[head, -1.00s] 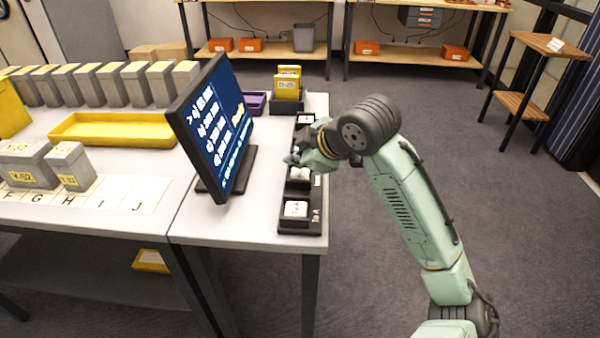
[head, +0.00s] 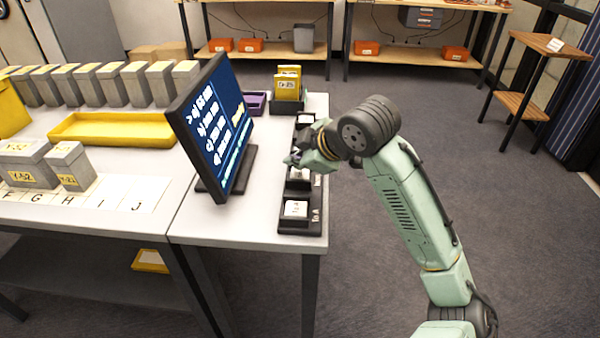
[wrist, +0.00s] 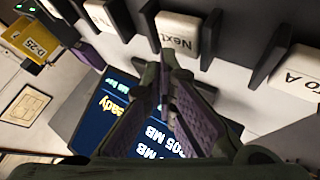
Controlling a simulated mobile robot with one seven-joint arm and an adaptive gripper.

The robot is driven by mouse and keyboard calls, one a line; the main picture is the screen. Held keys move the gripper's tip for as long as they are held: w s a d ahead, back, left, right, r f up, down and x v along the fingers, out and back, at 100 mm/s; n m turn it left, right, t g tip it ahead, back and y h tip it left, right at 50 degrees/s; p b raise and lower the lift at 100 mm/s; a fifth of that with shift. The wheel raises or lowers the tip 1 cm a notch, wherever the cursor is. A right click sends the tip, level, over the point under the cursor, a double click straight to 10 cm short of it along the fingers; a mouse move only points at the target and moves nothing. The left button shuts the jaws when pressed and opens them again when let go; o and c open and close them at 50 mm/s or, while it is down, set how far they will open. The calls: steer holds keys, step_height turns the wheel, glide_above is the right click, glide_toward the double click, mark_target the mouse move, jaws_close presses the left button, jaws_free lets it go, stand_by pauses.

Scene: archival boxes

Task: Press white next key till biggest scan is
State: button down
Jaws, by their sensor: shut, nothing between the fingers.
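The white key labelled "Next" (wrist: 178,33) sits between dark guards in the wrist view, just beyond my fingertips. My gripper (wrist: 164,70) is shut and empty, its tips close to that key; I cannot tell whether they touch it. In the head view my gripper (head: 292,160) is over the dark key panel (head: 287,226). The monitor (head: 215,130) shows several lines of white text, with a pointer mark at the top line and a yellow word at right. In the wrist view the screen (wrist: 112,100) shows "Ready" and sizes in MB, partly hidden by my fingers.
Another white key (head: 296,208) is at the panel's near end; the wrist view shows a key marked "To A" (wrist: 302,66). A holder with yellow cards (head: 288,84) stands behind the panel. Grey boxes (head: 72,166) and a yellow tray (head: 110,130) are left of the monitor.

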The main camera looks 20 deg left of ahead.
mark_target(298, 174)
steer(key=shift+f, duration=0.3)
steer(key=shift+f+b, duration=0.5)
stand_by(0.5)
stand_by(0.4)
steer(key=shift+r+p, duration=0.8)
steer(key=shift+r, duration=0.1)
steer(key=shift+r, duration=0.1)
step_height(298, 174, up, 5)
steer(key=p, duration=0.4)
stand_by(1.6)
